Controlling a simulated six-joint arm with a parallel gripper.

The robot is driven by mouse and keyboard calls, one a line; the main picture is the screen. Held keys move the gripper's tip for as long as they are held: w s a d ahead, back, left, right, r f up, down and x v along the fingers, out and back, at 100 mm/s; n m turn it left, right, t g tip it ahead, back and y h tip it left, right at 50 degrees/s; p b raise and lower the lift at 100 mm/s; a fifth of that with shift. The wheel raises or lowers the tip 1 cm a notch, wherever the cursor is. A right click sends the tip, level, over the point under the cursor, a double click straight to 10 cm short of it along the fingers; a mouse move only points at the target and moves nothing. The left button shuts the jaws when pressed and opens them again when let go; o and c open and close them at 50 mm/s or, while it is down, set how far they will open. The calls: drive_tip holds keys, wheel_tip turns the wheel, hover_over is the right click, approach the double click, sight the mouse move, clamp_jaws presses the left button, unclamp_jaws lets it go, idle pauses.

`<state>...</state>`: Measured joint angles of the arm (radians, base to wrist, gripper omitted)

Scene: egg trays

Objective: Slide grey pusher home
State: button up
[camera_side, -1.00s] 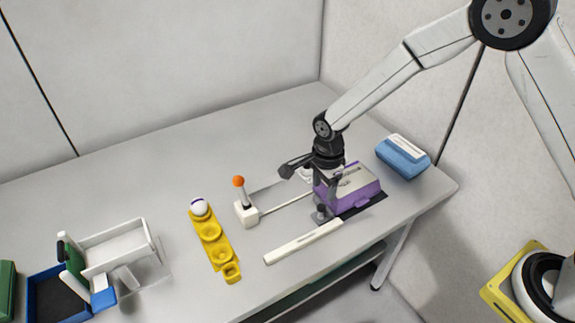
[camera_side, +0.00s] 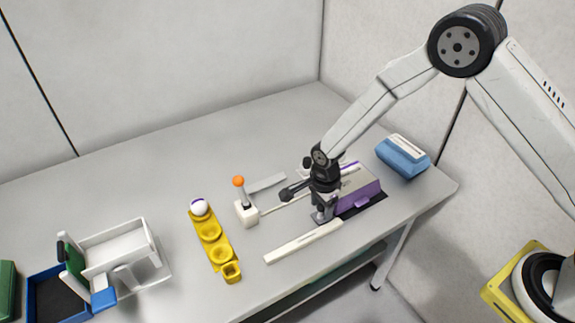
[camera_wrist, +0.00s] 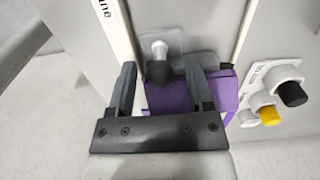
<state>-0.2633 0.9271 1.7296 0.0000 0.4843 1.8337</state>
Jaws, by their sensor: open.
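A purple box (camera_side: 360,193) with a pale top sits at the right part of the table; its purple side also shows in the wrist view (camera_wrist: 178,97). The grey pusher (camera_side: 319,217) appears as a small grey plate at the box's left end; in the wrist view the grey plate (camera_wrist: 176,42) carries a pale post with a dark round knob (camera_wrist: 159,72). My gripper (camera_side: 321,206) is low over this plate. In the wrist view my gripper (camera_wrist: 161,68) is open, its fingers on either side of the knob. I cannot tell whether they touch it.
A white rail (camera_side: 303,243) lies in front. A white block with an orange-knobbed lever (camera_side: 239,182) and a yellow tray (camera_side: 219,252) holding a white ball stand left. A blue box (camera_side: 403,157) is behind right. A button panel (camera_wrist: 273,93) shows in the wrist view.

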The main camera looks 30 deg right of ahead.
drive_tip(key=shift+f, duration=0.4)
clamp_jaws()
idle(0.4)
drive_tip(key=shift+a, duration=7.75)
unclamp_jaws()
drive_tip(key=shift+r, duration=0.15)
